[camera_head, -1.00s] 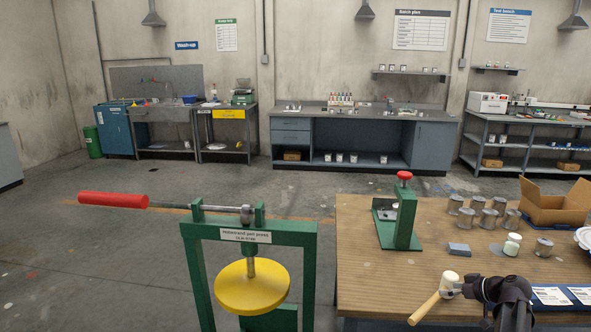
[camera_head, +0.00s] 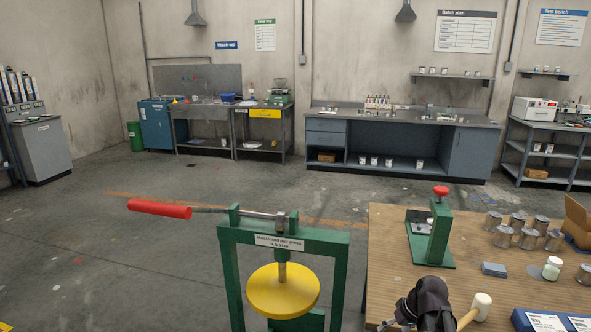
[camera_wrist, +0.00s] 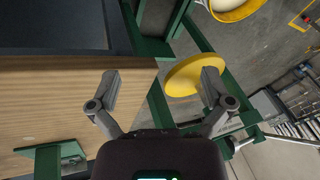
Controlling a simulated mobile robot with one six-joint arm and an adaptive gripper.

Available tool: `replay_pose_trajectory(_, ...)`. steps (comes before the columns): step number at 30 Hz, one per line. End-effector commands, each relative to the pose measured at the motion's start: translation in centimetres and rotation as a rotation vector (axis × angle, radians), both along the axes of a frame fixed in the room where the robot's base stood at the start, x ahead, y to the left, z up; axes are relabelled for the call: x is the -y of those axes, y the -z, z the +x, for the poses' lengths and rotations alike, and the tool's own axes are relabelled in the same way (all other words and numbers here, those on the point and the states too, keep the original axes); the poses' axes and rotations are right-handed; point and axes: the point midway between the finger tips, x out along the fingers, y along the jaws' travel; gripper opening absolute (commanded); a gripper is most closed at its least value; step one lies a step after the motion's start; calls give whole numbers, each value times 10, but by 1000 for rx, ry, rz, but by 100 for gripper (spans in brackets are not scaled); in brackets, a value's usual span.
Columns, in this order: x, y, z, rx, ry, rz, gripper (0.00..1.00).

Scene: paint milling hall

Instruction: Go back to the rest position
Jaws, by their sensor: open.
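In the head view my gripper (camera_head: 405,318) is at the bottom edge, over the front left part of the wooden table (camera_head: 395,285), and its fingertips are partly cut off. In the wrist view my gripper (camera_wrist: 160,85) shows two grey fingers spread wide with nothing between them. Behind the fingers are the table edge and the yellow disc (camera_wrist: 185,75) of the green hand press.
The green press (camera_head: 230,245) with its red lever grip (camera_head: 160,209) stands left of the table. A small green press (camera_head: 440,235), several metal cans (camera_head: 503,236) and a grey block (camera_head: 494,269) are on the table. Open floor (camera_head: 90,240) lies to the left.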

Motion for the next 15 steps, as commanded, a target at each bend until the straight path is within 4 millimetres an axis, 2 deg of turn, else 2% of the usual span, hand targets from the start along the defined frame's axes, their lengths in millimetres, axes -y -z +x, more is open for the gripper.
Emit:
replay_pose_trajectory(1, -13, -4, -7, -25, 2, -20, 100)
replay_pose_trajectory(6, -44, -8, -23, -101, 36, -101, 100)
replay_pose_trajectory(15, -87, -17, -53, -185, 107, -252, 100)
